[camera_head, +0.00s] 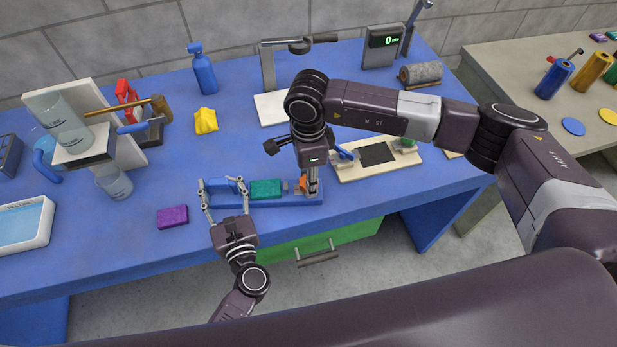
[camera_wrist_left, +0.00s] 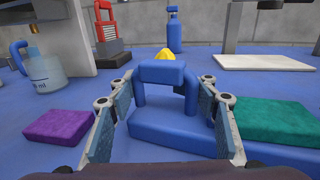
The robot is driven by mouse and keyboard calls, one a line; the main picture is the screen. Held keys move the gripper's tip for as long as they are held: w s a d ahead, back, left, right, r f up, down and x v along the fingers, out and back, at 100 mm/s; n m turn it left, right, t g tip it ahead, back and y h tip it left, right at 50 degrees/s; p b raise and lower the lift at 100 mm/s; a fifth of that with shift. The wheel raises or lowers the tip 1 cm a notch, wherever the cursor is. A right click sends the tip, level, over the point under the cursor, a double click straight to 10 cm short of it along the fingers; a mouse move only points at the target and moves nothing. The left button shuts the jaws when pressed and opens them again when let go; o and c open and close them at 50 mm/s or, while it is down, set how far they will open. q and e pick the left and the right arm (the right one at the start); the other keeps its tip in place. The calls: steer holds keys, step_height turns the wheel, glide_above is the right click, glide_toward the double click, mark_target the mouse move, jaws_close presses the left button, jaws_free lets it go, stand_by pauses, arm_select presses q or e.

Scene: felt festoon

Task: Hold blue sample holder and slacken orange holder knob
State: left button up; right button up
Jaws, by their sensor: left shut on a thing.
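The blue sample holder (camera_head: 268,204) lies along the table's front edge, with a raised blue handle (camera_wrist_left: 163,73) at its left end. My left gripper (camera_head: 224,184) is shut on this handle end, one finger on each side. In the left wrist view, the fingers flank the handle above the holder's base (camera_wrist_left: 160,138). A teal block (camera_head: 265,189) sits on the holder, right of my left gripper. The orange knob (camera_head: 301,183) is at the holder's right end, partly hidden. My right gripper (camera_head: 313,185) points down at the knob; its finger gap is unclear.
A purple block (camera_head: 172,217) lies left of my left gripper. A yellow piece (camera_head: 206,121) and blue bottle (camera_head: 203,70) stand behind. A cream board (camera_head: 376,170) lies to the right. The green drawer (camera_head: 315,236) is below the front edge.

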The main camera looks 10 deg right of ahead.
steer(key=shift+c, duration=1.1)
steer(key=shift+w+m, duration=0.1)
steer(key=shift+m, duration=1.8)
steer(key=o, duration=1.2)
steer(key=shift+r, duration=0.15)
step_height(320, 180, up, 12)
steer(key=shift+f, duration=0.1)
